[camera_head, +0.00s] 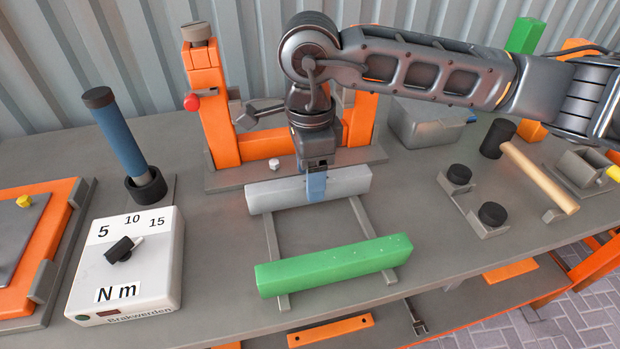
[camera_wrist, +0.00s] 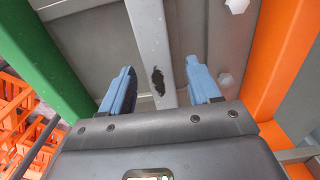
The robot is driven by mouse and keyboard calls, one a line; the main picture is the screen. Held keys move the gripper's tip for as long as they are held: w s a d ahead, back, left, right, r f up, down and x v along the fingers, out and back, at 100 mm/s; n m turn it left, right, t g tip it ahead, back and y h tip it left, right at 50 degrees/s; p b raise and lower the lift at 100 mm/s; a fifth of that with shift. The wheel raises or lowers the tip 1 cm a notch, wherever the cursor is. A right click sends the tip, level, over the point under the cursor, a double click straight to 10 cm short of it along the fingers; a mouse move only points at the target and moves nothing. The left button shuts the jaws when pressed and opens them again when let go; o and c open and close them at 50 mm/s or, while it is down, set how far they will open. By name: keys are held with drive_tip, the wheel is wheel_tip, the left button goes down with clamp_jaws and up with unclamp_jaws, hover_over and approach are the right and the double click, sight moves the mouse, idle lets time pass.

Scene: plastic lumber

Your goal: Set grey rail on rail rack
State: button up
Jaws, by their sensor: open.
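The grey rail (camera_head: 345,183) lies across the far ends of the two grey bars of the rail rack (camera_head: 271,240) in the head view. It lies behind the green rail and roughly parallel to it. My gripper (camera_head: 316,187) is right above the grey rail's middle, pointing down, with a blue finger in front of the rail's near side. In the wrist view my gripper (camera_wrist: 162,80) is open, and the grey rail (camera_wrist: 150,40), with a dark smudge, runs between its blue fingers. Whether the rail's underside fully touches the rack is hard to tell.
The green rail (camera_head: 335,265) lies across the near part of the rack. An orange press frame (camera_head: 215,115) stands close behind the gripper. A torque tester (camera_head: 128,265) is at left, a mallet (camera_head: 540,176) at right. Bench space is free between the rack and the tester.

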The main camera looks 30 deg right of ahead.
wheel_tip(320, 180, up, 10)
drive_tip(key=shift+b, duration=0.45)
idle(2.1)
